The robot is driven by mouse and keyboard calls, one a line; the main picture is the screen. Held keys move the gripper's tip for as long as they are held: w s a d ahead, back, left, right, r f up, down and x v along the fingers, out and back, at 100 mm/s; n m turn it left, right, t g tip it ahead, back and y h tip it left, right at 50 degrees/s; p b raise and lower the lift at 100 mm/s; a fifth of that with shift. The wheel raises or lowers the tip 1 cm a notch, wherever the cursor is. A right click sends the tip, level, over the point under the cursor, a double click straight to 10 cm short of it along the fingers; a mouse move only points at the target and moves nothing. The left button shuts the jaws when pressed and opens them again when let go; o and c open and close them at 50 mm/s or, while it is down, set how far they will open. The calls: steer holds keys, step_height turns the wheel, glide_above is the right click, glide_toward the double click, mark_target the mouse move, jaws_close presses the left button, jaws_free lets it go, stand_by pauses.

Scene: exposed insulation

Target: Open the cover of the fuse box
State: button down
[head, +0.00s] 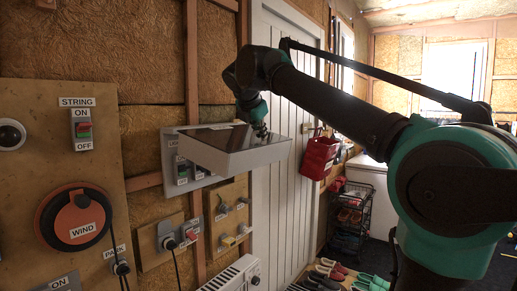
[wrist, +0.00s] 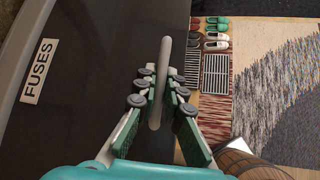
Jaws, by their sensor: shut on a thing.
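The fuse box cover (head: 240,157) is a pale, shallow lid with a dark front face. In the head view it stands out from the wall, swung up to roughly level, with switches of the fuse box (head: 168,148) showing behind and below it. In the wrist view the dark cover (wrist: 100,75) bears a "FUSES" label (wrist: 38,71) and a grey loop handle (wrist: 165,50). My gripper (wrist: 158,84) is shut on this handle, one finger on each side. In the head view my gripper (head: 261,130) is at the cover's outer right part, small and partly hidden.
A wooden board (head: 60,150) with a STRING switch and an orange WIND reel (head: 77,219) is at left. Smaller switch boards (head: 227,215) sit below the cover. A white door (head: 275,190), red bin (head: 319,157) and shoe rack (head: 350,215) stand to the right.

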steer(key=shift+w+a+r+n+g+h, duration=0.1)
steer(key=shift+r+n+g+h, duration=0.15)
steer(key=shift+r, duration=0.7)
steer(key=shift+w+r+n+g+h, duration=0.15)
steer(key=shift+r+g+h, duration=0.15)
steer(key=shift+r, duration=0.65)
steer(key=shift+s, duration=0.1)
steer(key=c, duration=1.9)
jaws_free()
steer(key=shift+r, duration=0.1)
steer(key=v, duration=1.2)
